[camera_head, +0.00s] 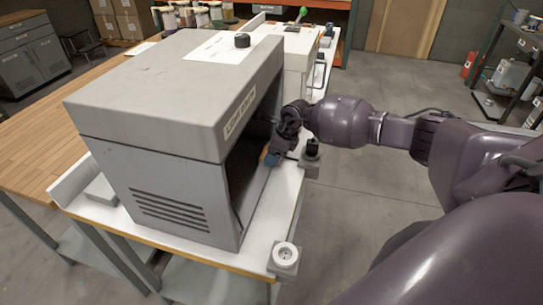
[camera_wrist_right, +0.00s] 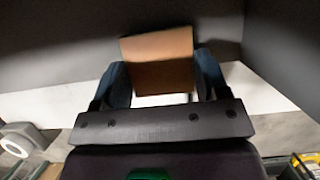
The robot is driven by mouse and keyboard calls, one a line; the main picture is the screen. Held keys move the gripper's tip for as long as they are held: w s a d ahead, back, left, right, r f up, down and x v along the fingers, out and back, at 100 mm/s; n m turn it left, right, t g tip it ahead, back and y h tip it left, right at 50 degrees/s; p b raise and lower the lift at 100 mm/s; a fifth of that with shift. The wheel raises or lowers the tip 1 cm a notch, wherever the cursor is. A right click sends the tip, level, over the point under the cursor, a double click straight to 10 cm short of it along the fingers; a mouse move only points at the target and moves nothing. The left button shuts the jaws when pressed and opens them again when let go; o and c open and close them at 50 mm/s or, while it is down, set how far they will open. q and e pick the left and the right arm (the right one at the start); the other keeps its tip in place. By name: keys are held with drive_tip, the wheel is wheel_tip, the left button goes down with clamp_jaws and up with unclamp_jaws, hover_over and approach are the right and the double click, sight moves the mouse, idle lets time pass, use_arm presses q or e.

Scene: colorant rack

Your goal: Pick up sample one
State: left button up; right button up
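An orange-brown block (camera_wrist_right: 160,62), which may be sample one, shows between the blue fingertips of my right gripper (camera_wrist_right: 165,80) in the right wrist view. The fingers sit against its two sides, and it looks slightly turned between them. In the head view my right gripper (camera_head: 273,157) is at the open front of the grey light booth (camera_head: 165,95), with a blue fingertip pointing down. The booth's interior is dark and mostly hidden. My left gripper is not in view.
The booth stands on a white-topped bench (camera_head: 255,235). A small round-topped device (camera_head: 286,256) sits at the bench's near corner, and a black knob-like device (camera_head: 311,150) stands beside my right gripper. A second white machine (camera_head: 300,45) is behind.

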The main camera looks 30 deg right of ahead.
drive_tip(key=shift+c, duration=1.3)
drive_tip(key=shift+r, duration=0.1)
